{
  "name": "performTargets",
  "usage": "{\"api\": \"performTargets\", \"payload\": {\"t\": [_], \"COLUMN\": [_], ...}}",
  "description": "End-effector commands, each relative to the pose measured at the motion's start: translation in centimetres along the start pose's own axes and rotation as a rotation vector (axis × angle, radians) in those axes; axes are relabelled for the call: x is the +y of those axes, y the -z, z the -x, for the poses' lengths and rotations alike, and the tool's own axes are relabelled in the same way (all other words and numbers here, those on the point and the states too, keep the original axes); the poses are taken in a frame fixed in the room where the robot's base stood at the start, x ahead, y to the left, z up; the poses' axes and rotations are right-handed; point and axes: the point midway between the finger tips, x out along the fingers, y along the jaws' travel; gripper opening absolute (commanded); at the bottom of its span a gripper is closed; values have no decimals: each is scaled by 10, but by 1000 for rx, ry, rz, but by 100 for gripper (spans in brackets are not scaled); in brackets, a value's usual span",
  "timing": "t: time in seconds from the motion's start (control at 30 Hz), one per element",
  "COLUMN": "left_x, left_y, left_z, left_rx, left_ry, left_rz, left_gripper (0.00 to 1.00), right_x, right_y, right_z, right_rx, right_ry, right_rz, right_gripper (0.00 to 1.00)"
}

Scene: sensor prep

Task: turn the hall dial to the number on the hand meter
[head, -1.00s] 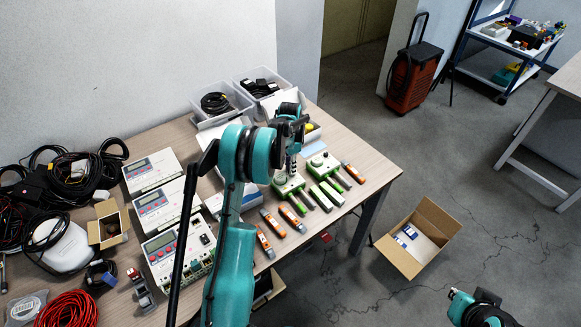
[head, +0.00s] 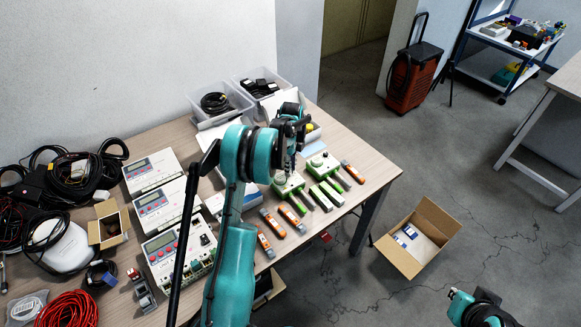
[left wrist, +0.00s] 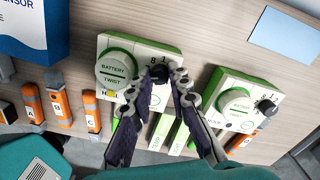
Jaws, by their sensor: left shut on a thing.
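Two green-and-white sensor units lie on the table. The left unit (left wrist: 142,46) has a big "BATTERY TWIST" knob (left wrist: 116,67) and a small black dial (left wrist: 159,71), with the numbers 8 and 1 above it. My left gripper (left wrist: 160,78) is shut on this dial; the fingers cover its pointer and most of the unit's label. I cannot tell which object is the hand meter. In the head view my right gripper (head: 487,316) shows only partly at the bottom edge.
Orange tools (left wrist: 91,110), some lettered, and green-and-white sticks (head: 320,198) lie near the units. Grey-white meters with displays (head: 152,204) stand to the left, among cables. Clear bins (head: 220,103) are at the back. An open cardboard box (head: 418,238) is on the floor.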

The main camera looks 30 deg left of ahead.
Motion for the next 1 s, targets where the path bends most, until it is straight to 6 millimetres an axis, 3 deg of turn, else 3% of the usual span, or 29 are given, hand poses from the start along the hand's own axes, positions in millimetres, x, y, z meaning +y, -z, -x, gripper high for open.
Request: {"api": "performTargets", "payload": {"t": [0.4,1.0], "left_x": [0,0], "left_y": [0,0], "left_z": [0,0], "left_rx": [-6,-8], "left_ry": [0,0], "left_rz": [-261,-329], "left_gripper": [0,0], "right_x": [0,0], "right_y": [0,0], "right_z": [0,0], "right_rx": [0,0], "right_ry": [0,0], "right_rz": [0,0], "right_gripper": [0,0]}}
